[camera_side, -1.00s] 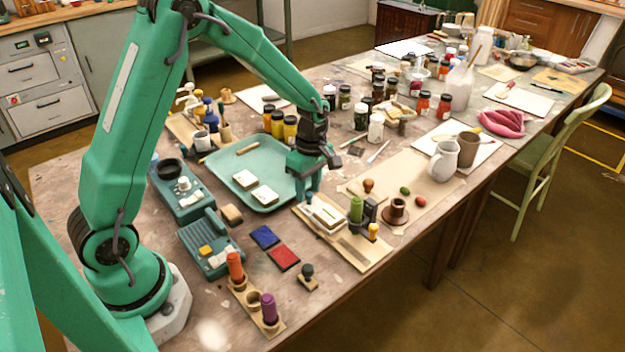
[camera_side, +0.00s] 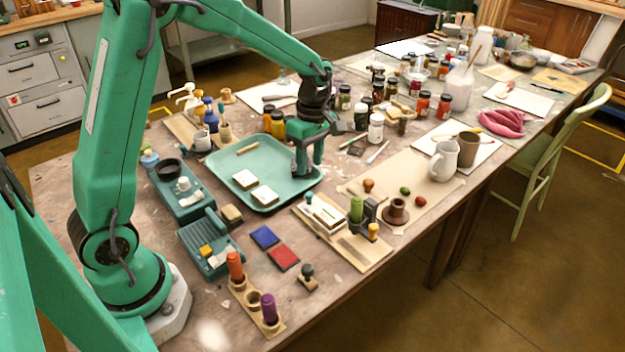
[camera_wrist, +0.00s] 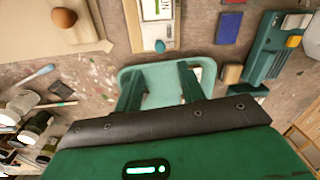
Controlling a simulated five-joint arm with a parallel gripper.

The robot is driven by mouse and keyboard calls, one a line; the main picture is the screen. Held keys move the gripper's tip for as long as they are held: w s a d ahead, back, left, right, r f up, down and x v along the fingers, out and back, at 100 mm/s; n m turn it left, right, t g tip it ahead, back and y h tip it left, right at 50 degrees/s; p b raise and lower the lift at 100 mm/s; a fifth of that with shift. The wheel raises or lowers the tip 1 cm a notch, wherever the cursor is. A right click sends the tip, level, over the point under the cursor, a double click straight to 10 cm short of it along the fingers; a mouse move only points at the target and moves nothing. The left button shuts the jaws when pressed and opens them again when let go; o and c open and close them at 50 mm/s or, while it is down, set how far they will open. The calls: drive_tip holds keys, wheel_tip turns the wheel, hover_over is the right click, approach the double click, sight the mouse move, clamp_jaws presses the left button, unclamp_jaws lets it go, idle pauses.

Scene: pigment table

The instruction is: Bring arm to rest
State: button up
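My green gripper (camera_side: 309,168) hangs above the right edge of the teal tray (camera_side: 222,152), clear of the table. In the wrist view my gripper (camera_wrist: 160,82) has its two fingers spread apart. Nothing is held between them, and part of the tray (camera_wrist: 153,98) shows below. Two pale blocks (camera_side: 245,179) (camera_side: 264,194) and a small wooden stick (camera_side: 248,147) lie in the tray. A white box (camera_side: 325,215) with a small teal-topped piece (camera_side: 308,197) stands on a wooden board, in front of my gripper.
A green cylinder (camera_side: 356,209) and a brown spool (camera_side: 396,211) stand right of the white box. Several jars crowd the table behind my gripper, including a white-lidded one (camera_side: 376,128). Blue (camera_side: 265,237) and red (camera_side: 284,258) pads lie in front of the tray.

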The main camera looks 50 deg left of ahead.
drive_tip(key=shift+r, duration=0.1)
drive_tip(key=s+d+r+m+t, duration=0.1)
drive_tip(key=s+r+m+t, duration=0.2)
drive_tip(key=s+r+m, duration=0.3)
drive_tip(key=s+d+r+m+t, duration=0.1)
drive_tip(key=s+r+m+t, duration=0.2)
drive_tip(key=s+r+m, duration=0.4)
drive_tip(key=s+m, duration=0.6)
drive_tip(key=s, duration=0.1)
drive_tip(key=shift+s+d+r+m, duration=0.15)
drive_tip(key=shift+s+d+m, duration=0.05)
drive_tip(key=shift+d+m, duration=0.2)
